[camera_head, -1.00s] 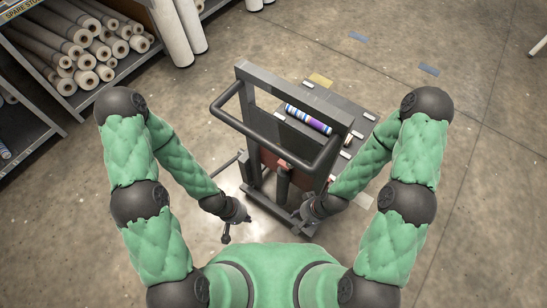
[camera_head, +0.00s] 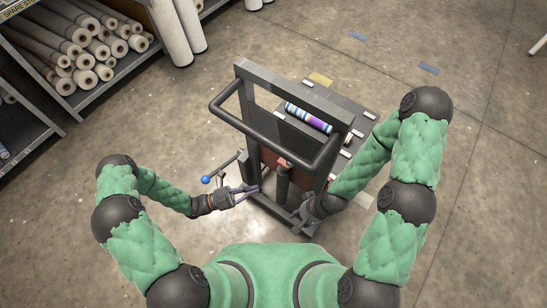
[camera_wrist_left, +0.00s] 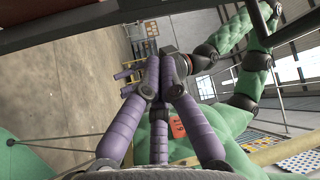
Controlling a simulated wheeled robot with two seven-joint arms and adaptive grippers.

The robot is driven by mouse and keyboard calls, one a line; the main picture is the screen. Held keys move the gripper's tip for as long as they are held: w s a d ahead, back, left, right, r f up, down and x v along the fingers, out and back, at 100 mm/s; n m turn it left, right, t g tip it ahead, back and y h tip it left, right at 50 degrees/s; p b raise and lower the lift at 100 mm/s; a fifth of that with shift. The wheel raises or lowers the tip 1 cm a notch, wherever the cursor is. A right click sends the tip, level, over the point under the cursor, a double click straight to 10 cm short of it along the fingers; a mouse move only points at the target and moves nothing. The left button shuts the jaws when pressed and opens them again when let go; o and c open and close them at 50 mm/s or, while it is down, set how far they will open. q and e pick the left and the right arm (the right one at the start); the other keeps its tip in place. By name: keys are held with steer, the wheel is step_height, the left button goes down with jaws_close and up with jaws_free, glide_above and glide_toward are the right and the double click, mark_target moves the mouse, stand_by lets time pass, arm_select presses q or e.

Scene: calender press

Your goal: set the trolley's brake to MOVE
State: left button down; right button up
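The trolley (camera_head: 243,105) stands in front of me, with a dark grey frame and a looped push handle. A thin bar sticks out at its left side, with a blue knob (camera_head: 205,180) at its outer end. I cannot read any brake marking. My left gripper (camera_head: 257,190), with purple fingers, is right of and below the knob, apart from it, close to the trolley's lower left side. Its fingers (camera_wrist_left: 150,65) converge in the left wrist view with nothing clearly held. My right gripper (camera_head: 297,218) is low at the trolley's near right side; its fingers are mostly hidden.
A striped blue, white and purple roll (camera_head: 308,117) lies on the trolley's deck. A shelf of pale rolls (camera_head: 75,45) stands at upper left, with upright white rolls (camera_head: 178,30) beside it. The floor (camera_head: 470,200) at right is clear.

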arm_select(q)
steer(key=w+a+n+t, duration=0.1)
steer(key=a+n+t, duration=0.1)
steer(key=w+a+r+n+t, duration=0.1)
steer(key=w+a+n+t, duration=0.1)
steer(key=n+t, duration=0.1)
steer(key=shift+w+r, duration=0.15)
steer(key=shift+w, duration=0.05)
steer(key=shift+d, duration=0.15)
steer(key=b+x, duration=0.1)
steer(key=x, duration=1.3)
steer(key=shift+r+m+p, duration=0.2)
steer(key=shift+m+p, duration=0.1)
steer(key=shift+p, duration=0.05)
